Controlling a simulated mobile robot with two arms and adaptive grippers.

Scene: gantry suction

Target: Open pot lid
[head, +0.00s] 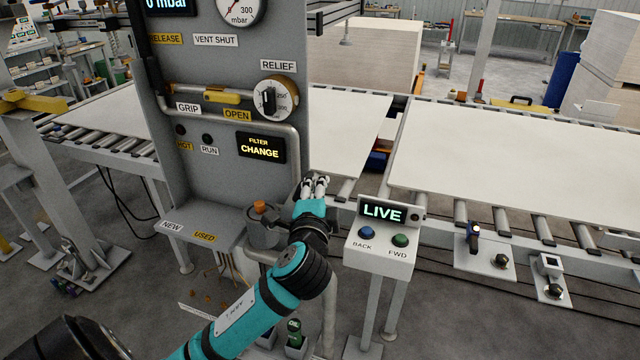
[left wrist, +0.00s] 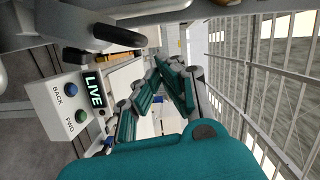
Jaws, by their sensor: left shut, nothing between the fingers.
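The filter pot (head: 262,236) is a grey cylinder beside the shelf at the foot of the grey panel in the head view. An orange-brown knob (head: 260,207) stands on top of it, and the lid appears to be on. My left gripper (head: 316,183) is up and to the right of the pot, apart from it, with its fingers shut and empty. The left wrist view shows its fingers (left wrist: 165,88) close together. My left arm hides part of the pot's lower right side. My right gripper is not in view.
The panel's shelf (head: 205,228) is marked NEW and USED. The FILTER CHANGE display (head: 261,148) is lit above. A control box (head: 382,236) with LIVE display and BACK and FWD buttons stands just right of my gripper. A roller conveyor carries a white board (head: 500,165) behind it.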

